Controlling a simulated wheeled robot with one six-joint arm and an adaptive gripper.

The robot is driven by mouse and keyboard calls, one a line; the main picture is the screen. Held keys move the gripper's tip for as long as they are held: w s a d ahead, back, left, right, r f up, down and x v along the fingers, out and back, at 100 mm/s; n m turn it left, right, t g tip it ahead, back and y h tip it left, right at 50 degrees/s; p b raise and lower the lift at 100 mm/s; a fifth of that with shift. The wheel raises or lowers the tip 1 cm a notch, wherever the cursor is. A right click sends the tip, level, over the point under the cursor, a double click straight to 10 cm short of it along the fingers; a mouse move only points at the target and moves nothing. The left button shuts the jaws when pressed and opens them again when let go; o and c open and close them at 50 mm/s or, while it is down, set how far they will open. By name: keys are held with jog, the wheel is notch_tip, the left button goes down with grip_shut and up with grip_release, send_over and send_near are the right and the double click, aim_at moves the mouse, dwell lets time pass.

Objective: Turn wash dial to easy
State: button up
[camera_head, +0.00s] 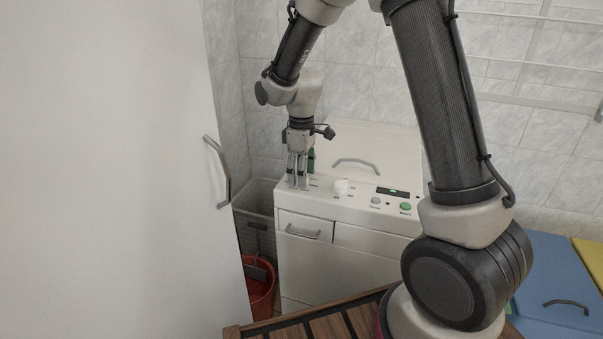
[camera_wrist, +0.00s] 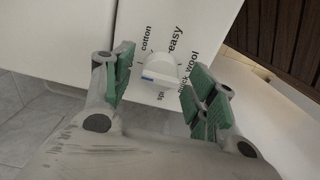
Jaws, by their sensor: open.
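The white wash dial (camera_wrist: 162,68) shows in the wrist view with a blue stripe along its near side. The printed labels cotton, easy, wool, quick and a partly hidden one surround it on the white panel. Which label it points to is not clear. My gripper (camera_wrist: 157,80) is open, with one green-padded finger on each side of the dial; contact cannot be told. In the head view my gripper (camera_head: 297,184) points down at the left end of the washer's top panel (camera_head: 322,198), and hides the dial there.
Another white knob (camera_head: 341,186), a display (camera_head: 392,191) and a green button (camera_head: 405,206) sit right of my gripper. A grey basket (camera_head: 258,222) and red bucket (camera_head: 262,288) stand left of the washer. A large white door (camera_head: 110,170) fills the left side.

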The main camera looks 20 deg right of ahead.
jog(key=shift+f, duration=0.2)
jog(key=c, duration=1)
jog(key=shift+c, duration=0.2)
jog(key=shift+m, duration=0.3)
